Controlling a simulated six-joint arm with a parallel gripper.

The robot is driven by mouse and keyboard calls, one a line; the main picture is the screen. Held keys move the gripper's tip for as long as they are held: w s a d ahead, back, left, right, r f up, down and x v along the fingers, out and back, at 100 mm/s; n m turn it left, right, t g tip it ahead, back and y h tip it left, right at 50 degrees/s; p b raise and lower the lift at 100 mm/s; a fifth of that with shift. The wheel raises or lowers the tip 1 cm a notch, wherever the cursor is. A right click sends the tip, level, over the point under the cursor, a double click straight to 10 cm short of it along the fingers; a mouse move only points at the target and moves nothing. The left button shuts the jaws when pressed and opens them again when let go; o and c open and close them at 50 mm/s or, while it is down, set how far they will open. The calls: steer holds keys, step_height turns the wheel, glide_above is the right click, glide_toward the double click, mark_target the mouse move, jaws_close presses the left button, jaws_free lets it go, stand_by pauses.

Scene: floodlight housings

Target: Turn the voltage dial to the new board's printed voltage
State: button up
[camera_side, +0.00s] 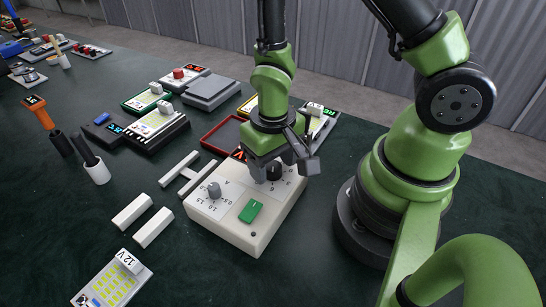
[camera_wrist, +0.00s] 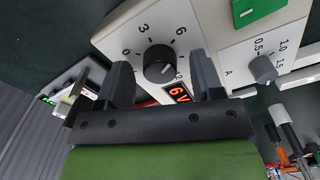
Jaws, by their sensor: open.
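The power box (camera_side: 240,232) is off-white, with a black voltage dial (camera_side: 274,173) at its far right end. In the wrist view the voltage dial (camera_wrist: 159,63) sits beside printed marks 0, 3 and 6; part of the scale is hard to read. A small display (camera_wrist: 178,93) by it reads 6V. My gripper (camera_wrist: 163,80) is open, its two fingers on either side of the dial with visible gaps. In the side view my gripper (camera_side: 281,163) is low over the dial and partly hides it. A board (camera_side: 105,288) with yellow LED patches and a 12V label (camera_side: 128,262) lies at the lower left.
The box also bears a grey dial (camera_side: 214,190) marked 0.5 to 1.5 A and a green switch (camera_side: 250,211). White bars (camera_side: 132,212) lie left of it. A red-rimmed tray (camera_side: 222,136) and several housings (camera_side: 156,130) stand behind. Dark table is clear at front.

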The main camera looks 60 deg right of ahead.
step_height(320, 180, up, 10)
stand_by(0.6)
step_height(320, 180, up, 8)
steer(key=t+y, duration=0.1)
steer(key=t, duration=0.2)
glide_above(273, 166)
steer(key=s, duration=0.1)
steer(key=s+r+t+y, duration=0.1)
steer(key=s+r+t, duration=0.3)
steer(key=r, duration=0.3)
steer(key=shift+s+d+r, duration=0.25)
steer(key=shift+s+d, duration=0.2)
steer(key=shift+s, duration=0.25)
steer(key=shift+c, duration=0.2)
